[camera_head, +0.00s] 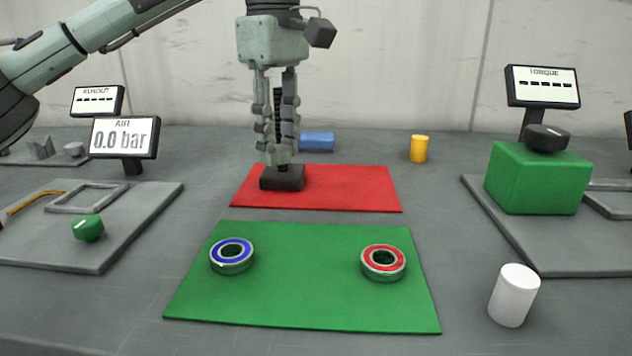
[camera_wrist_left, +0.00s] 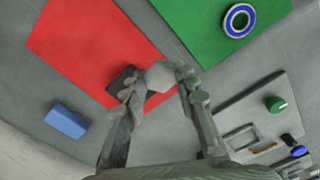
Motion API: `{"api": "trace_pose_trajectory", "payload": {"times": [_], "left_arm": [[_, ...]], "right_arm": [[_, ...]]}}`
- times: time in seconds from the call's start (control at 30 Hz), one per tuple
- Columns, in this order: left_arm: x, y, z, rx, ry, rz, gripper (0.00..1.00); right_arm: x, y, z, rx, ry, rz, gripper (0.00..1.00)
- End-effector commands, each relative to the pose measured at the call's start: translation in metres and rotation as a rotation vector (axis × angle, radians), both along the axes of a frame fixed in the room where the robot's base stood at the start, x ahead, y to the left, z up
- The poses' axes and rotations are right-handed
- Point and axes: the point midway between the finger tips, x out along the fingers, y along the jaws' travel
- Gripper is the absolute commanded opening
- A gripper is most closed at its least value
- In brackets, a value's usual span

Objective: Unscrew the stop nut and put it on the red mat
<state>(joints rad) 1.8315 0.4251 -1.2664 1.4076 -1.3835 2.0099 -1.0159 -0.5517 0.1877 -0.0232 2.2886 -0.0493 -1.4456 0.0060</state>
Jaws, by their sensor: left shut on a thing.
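My left gripper (camera_head: 280,154) points down over the left part of the red mat (camera_head: 350,188). It is shut on a light grey piece, apparently the stop nut (camera_wrist_left: 160,76), which shows between the fingertips in the left wrist view. In the head view the fingers mostly hide the nut. A dark square block (camera_head: 282,178), seemingly the jack's base, sits on the red mat just below the fingertips. A dark ribbed upright part shows between the fingers. I cannot tell whether the nut is still on a thread. My right gripper is out of view.
A green mat (camera_head: 305,300) in front holds a blue-ringed bearing (camera_head: 232,266) and a red-ringed bearing (camera_head: 383,273). A blue block (camera_head: 317,141) and yellow cylinder (camera_head: 419,149) stand behind. A white cylinder (camera_head: 513,296) and green torque block (camera_head: 538,180) are at right.

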Motion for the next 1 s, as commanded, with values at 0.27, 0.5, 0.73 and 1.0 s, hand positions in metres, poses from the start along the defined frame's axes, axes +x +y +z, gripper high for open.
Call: {"api": "trace_pose_trajectory", "payload": {"times": [0.27, 0.5, 0.73, 1.0], "left_arm": [[0.02, -0.043, -0.028, 0.001, 0.002, 0.001, 0.0], [0.023, -0.048, -0.044, 0.0, 0.001, 0.001, 0.0], [0.022, -0.048, -0.072, 0.0, 0.0, 0.001, 0.0], [0.022, -0.048, -0.073, 0.0, -0.001, 0.001, 0.0]], "right_arm": [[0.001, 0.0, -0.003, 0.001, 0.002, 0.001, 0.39], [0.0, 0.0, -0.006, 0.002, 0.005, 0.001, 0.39], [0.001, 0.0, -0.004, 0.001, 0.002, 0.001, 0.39], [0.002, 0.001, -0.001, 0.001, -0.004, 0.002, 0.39]]}}
